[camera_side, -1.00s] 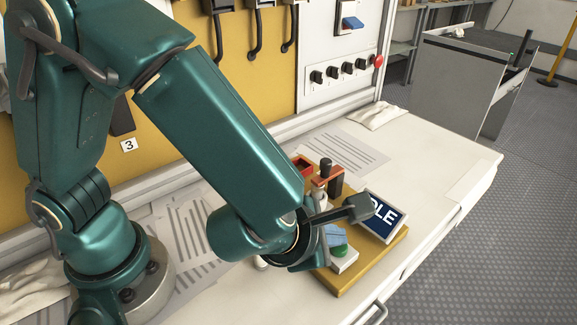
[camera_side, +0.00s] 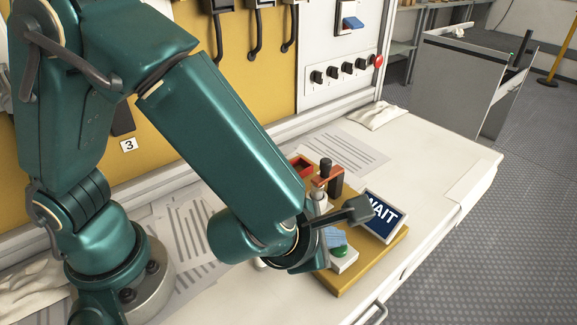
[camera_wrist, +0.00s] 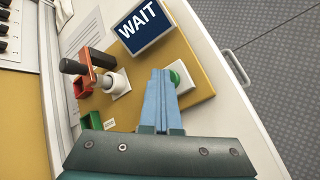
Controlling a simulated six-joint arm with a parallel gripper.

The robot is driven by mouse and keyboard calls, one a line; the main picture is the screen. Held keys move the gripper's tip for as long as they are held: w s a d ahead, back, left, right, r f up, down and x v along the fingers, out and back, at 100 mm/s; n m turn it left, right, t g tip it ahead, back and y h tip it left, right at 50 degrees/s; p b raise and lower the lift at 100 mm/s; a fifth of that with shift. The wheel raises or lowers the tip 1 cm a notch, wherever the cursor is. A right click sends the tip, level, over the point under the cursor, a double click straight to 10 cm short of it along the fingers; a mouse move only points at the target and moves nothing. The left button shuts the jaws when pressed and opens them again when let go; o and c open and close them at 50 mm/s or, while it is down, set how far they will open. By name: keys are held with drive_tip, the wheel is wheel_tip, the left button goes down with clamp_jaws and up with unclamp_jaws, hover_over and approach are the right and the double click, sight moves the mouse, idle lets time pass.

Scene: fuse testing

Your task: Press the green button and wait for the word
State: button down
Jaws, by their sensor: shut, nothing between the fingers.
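The green button (camera_side: 340,250) sits on a small white box (camera_side: 345,261) at the front of the yellow board. It also shows in the wrist view (camera_wrist: 176,76), partly covered by my fingers. My gripper (camera_side: 336,238) is shut and empty. Its blue fingertips (camera_wrist: 161,72) are right at the button; I cannot tell whether they touch it. The display (camera_side: 383,216) reads "WAIT", partly covered by my gripper in the side view and fully readable in the wrist view (camera_wrist: 145,24).
The yellow board (camera_side: 358,274) also holds an orange clamp with a black handle (camera_side: 336,182), a white socket (camera_wrist: 118,83), a red bin (camera_side: 301,164) and a green bin (camera_wrist: 93,121). Papers (camera_side: 345,152) lie behind. The bench is clear to the right.

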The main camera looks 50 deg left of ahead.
sight(333, 249)
drive_tip(key=shift+r, duration=0.75)
drive_tip(key=shift+r, duration=2.5)
drive_tip(key=s+a+r+n+g+y, duration=0.1)
drive_tip(key=a+r+n, duration=0.2)
drive_tip(key=a+n, duration=0.5)
drive_tip(key=s+a+r+n+g+y, duration=0.1)
drive_tip(key=s+a+r+n, duration=0.15)
drive_tip(key=a+n, duration=0.6)
drive_tip(key=s+d+n+h, duration=0.1)
drive_tip(key=s+n, duration=0.3)
drive_tip(key=n, duration=0.9)
drive_tip(key=s+d+f+n+g+h, duration=0.1)
drive_tip(key=s+n, duration=0.3)
drive_tip(key=n, duration=1)
drive_tip(key=shift+s+d+f+g+h, duration=0.15)
drive_tip(key=shift+d+g+h, duration=0.15)
drive_tip(key=shift+d+h, duration=0.3)
